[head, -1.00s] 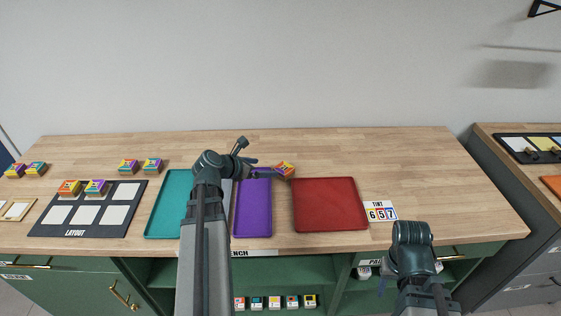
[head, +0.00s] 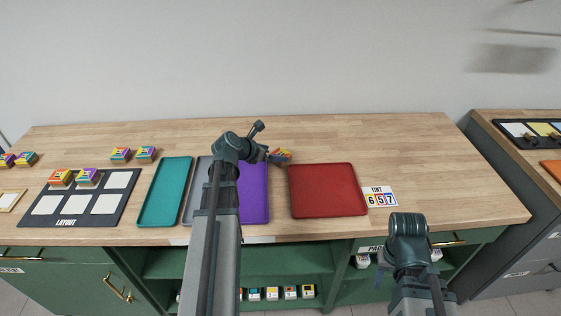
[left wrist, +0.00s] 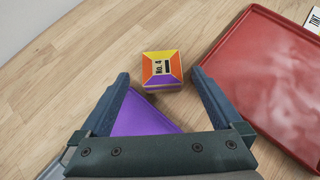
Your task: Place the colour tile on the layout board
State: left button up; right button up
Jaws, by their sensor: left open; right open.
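A colour tile (head: 281,156), with orange, yellow and purple faces and "No. 4" on top, sits on the wood bench behind the gap between the purple and red trays. It also shows in the left wrist view (left wrist: 162,70), just beyond and between my open fingertips. My left gripper (head: 268,156) is open, close beside the tile and apart from it. The layout board (head: 72,222) is black with white squares, at the bench's left; two tiles stand on its back row (head: 60,178). My right gripper (head: 405,262) hangs low in front of the bench; its fingers are mostly hidden.
Teal (head: 164,192), purple (head: 254,193) and red (head: 328,190) trays lie along the bench; a grey one is partly behind my left arm. More tiles (head: 121,155) stand behind the board. A "TINT 657" card (head: 380,197) lies right of the red tray. The bench's back right is clear.

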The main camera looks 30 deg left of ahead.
aim_at(280, 154)
pick_arm(q)
jog(key=shift+b+x, duration=1.75)
jog(key=shift+x, duration=0.9)
jog(key=shift+s, duration=0.15)
jog(key=c, duration=1.5)
jog(key=shift+r, duration=0.1)
